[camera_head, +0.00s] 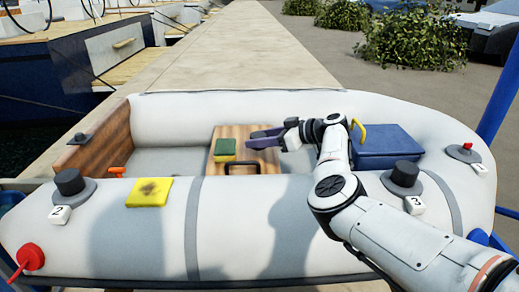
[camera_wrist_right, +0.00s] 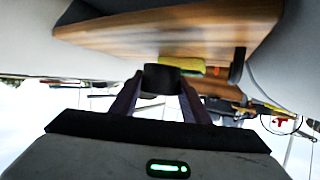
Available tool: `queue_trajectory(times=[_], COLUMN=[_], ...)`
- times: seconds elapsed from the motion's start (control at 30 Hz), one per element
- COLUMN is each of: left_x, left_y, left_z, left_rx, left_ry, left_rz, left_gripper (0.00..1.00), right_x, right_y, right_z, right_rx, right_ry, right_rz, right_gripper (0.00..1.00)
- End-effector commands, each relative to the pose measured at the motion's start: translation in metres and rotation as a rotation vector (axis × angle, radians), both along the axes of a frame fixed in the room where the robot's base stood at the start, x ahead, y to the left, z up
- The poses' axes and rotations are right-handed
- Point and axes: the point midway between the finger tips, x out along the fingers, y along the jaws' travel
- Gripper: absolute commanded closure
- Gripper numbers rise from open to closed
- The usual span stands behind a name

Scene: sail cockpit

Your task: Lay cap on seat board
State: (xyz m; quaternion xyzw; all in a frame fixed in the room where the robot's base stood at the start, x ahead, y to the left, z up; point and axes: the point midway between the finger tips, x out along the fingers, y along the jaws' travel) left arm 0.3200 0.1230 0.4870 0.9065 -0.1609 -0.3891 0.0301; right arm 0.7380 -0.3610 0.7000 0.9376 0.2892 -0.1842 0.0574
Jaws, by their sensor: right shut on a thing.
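My right gripper (camera_head: 262,139) reaches in from the right over the wooden seat board (camera_head: 231,158) inside the grey inflatable boat. In the wrist view its dark fingers are shut on a black cap (camera_wrist_right: 162,77). In that view the seat board (camera_wrist_right: 200,35) shows upside down, close to the cap; I cannot tell whether they touch. I cannot make out the held cap in the head view. A green and yellow sponge (camera_head: 225,149) lies on the board, left of the gripper. My left gripper is not in view.
Black-topped fittings stand on the tube at tag 2 (camera_head: 69,182) and tag 3 (camera_head: 404,175). A stained yellow cloth (camera_head: 149,192) lies on the near tube. A blue box (camera_head: 386,146) is right of my forearm. A black handle (camera_head: 242,166) is at the board's near edge.

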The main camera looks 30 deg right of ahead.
Motion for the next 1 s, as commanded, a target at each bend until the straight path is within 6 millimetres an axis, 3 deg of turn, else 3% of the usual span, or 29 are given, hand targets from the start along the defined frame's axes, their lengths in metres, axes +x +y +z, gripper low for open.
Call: queue_trajectory(times=[0.17,0.53,0.57,0.67,1.0], left_x=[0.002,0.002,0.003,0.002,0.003], left_y=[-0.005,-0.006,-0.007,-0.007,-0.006], left_z=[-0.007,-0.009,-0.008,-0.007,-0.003], left_rx=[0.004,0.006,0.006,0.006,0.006], left_ry=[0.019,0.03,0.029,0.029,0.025], left_rz=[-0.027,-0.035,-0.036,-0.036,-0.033], left_gripper=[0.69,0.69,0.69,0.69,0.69], right_x=[0.0,0.0,0.0,0.0,0.0], right_y=[0.0,0.0,0.0,0.0,0.0], right_z=[-0.027,-0.032,-0.031,-0.03,-0.026], right_rx=[0.002,-0.001,-0.001,-0.001,0.001], right_ry=[0.001,0.001,0.001,0.001,-0.001], right_rz=[-0.001,-0.001,-0.001,-0.001,-0.001], right_gripper=[0.8,0.8,0.55,0.39,0.39])
